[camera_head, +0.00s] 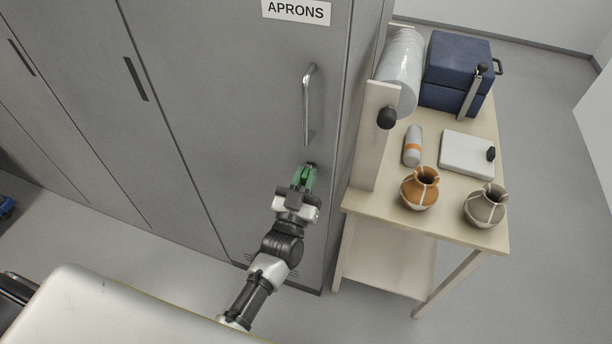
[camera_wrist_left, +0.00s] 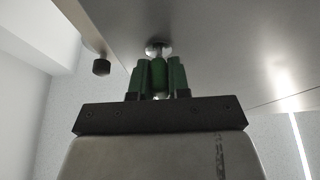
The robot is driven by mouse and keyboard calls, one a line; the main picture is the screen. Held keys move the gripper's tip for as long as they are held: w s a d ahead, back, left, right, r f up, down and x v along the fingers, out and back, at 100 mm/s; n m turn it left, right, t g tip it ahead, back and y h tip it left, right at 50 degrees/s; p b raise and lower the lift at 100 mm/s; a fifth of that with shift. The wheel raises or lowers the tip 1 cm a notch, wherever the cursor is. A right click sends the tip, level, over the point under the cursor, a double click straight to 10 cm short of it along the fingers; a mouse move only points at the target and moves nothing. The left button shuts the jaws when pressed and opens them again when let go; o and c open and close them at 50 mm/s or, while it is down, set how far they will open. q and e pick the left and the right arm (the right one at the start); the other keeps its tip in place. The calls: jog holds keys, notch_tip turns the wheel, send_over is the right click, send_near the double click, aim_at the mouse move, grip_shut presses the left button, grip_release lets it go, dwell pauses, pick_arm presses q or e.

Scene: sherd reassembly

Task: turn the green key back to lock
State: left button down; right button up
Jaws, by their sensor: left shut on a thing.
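The green key (camera_wrist_left: 159,74) sits at the round metal lock (camera_wrist_left: 158,48) on the grey cabinet door (camera_head: 215,120), below the door's vertical handle (camera_head: 308,105). My left gripper (camera_head: 304,178) is at the lock, shut on the key. In the left wrist view its two green fingers (camera_wrist_left: 159,78) stand on either side of the key. In the head view the fingers mostly hide the key. The door looks closed, flush with its frame. I cannot tell the key's exact turn angle. My right gripper is in neither view.
A wooden table (camera_head: 385,245) stands right of the cabinet. It bears an orange pot (camera_head: 420,190), a grey pot (camera_head: 486,206), a white box (camera_head: 466,155), a blue case (camera_head: 445,62) and a roll on a stand (camera_head: 402,70). Floor is clear between cabinet and table's front.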

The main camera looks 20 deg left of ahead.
pick_arm(q)
jog(key=c, duration=1.1)
grip_release()
jog(key=b+v, duration=0.2)
jog(key=v, duration=0.8)
jog(key=shift+s+f, duration=0.2)
jog(key=shift+s, duration=0.15)
